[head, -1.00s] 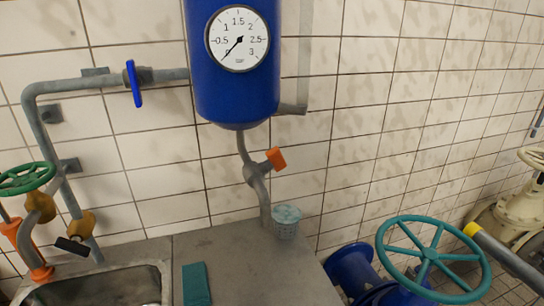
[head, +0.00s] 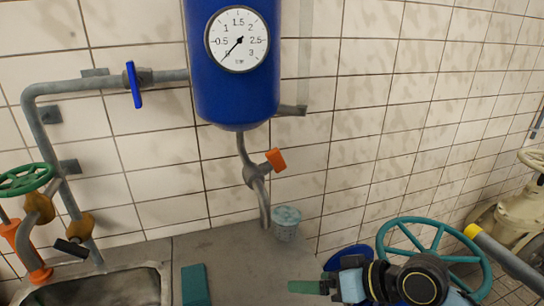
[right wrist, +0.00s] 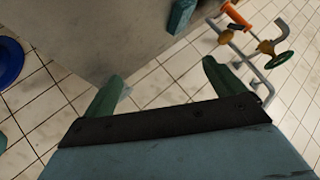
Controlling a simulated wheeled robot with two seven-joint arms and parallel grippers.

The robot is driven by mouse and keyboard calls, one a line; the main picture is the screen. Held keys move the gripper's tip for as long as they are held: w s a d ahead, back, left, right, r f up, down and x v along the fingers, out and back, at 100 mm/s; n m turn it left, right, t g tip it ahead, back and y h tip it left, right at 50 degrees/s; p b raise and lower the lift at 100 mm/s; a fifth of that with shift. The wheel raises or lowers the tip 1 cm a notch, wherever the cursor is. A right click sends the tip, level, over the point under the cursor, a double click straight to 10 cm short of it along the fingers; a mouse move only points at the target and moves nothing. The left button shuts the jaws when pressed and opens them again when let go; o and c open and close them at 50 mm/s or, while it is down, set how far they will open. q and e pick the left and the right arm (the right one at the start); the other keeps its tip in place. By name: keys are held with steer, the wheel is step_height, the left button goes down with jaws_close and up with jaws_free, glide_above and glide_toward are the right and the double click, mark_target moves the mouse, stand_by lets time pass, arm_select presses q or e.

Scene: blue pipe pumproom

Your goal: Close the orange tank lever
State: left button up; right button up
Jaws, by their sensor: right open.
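The orange tank lever (head: 276,160) sits on the grey pipe below the blue tank (head: 236,90), tilted up and to the right of its valve body. My right gripper (head: 312,287) has come in at the lower right of the head view, below and to the right of the lever and apart from it. In the right wrist view its two green fingers (right wrist: 160,90) are spread with nothing between them. The orange tank lever cannot be made out in the right wrist view. My left gripper is not in view.
A perforated teal cup (head: 286,222) stands on the grey counter (head: 225,260) below the lever. A teal block (head: 195,285) lies beside the sink (head: 100,290). A large teal handwheel (head: 412,226) is behind my right arm. The wall around the lever is clear.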

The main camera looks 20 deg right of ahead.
steer(key=w+d+r+m+t+y, duration=0.1)
steer(key=w+r+y, duration=0.15)
steer(key=r, duration=0.25)
steer(key=w+d+r+t+y, duration=0.1)
steer(key=w+r, duration=0.2)
steer(key=r, duration=0.2)
steer(key=m+t+y, duration=0.2)
glide_toward(272, 157)
steer(key=w+d+f, duration=0.1)
steer(key=w+d, duration=0.1)
steer(key=d, duration=0.1)
steer(key=shift+n, duration=0.3)
steer(key=p+x, duration=0.1)
steer(key=x, duration=0.3)
steer(key=p+x, duration=0.1)
steer(key=x, duration=0.3)
steer(key=p+x, duration=0.1)
steer(key=x, duration=0.3)
steer(key=shift+a+f, duration=0.3)
steer(key=shift+f, duration=0.1)
